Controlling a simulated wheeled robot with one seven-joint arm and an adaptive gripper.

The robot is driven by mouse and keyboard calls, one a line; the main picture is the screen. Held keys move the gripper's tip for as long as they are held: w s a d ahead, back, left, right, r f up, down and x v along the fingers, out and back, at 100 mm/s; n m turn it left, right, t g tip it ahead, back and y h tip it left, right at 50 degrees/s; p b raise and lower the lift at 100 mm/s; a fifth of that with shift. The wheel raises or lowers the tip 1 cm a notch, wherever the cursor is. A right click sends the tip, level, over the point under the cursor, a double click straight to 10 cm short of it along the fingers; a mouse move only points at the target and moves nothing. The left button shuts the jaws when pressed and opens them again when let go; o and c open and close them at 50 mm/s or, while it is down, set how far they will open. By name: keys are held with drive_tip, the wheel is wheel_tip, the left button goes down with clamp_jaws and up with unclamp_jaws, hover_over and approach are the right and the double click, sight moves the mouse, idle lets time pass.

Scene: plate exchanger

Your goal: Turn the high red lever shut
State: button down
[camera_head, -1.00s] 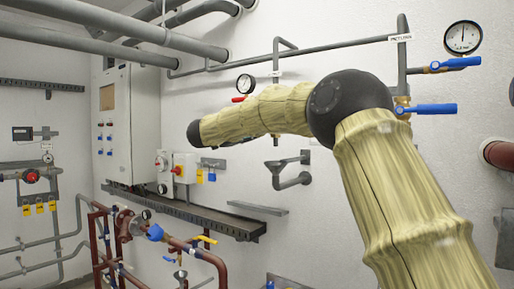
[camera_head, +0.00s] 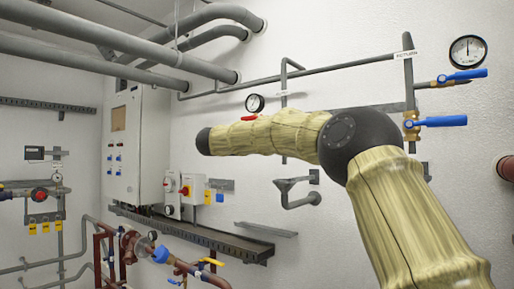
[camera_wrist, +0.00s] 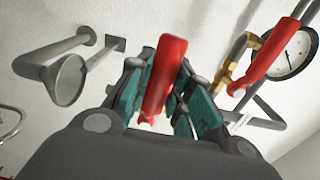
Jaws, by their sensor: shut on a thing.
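In the wrist view my gripper (camera_wrist: 160,72) has its teal-padded fingers on both sides of a red lever (camera_wrist: 165,75), shut on it. The lever stands up between the fingers. A second red lever (camera_wrist: 265,58) sits on a brass valve (camera_wrist: 228,74) to the right, apart from my gripper, near a round gauge (camera_wrist: 292,52). In the head view a small red lever (camera_head: 249,118) shows just below a gauge (camera_head: 255,103), above my arm. My arm hides my gripper there. I cannot tell which of the two wrist-view levers it is.
A grey funnel-ended pipe (camera_wrist: 68,79) is at left in the wrist view, clear of the fingers. In the head view, blue levers (camera_head: 443,121) are on a pipe at right. A white cabinet (camera_head: 135,140) is at left, with grey pipes (camera_head: 120,50) overhead.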

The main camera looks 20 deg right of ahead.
drive_tip(key=c, duration=1.3)
unclamp_jaws()
drive_tip(key=shift+o, duration=0.2)
drive_tip(key=shift+a, duration=0.1)
drive_tip(key=v, duration=1.2)
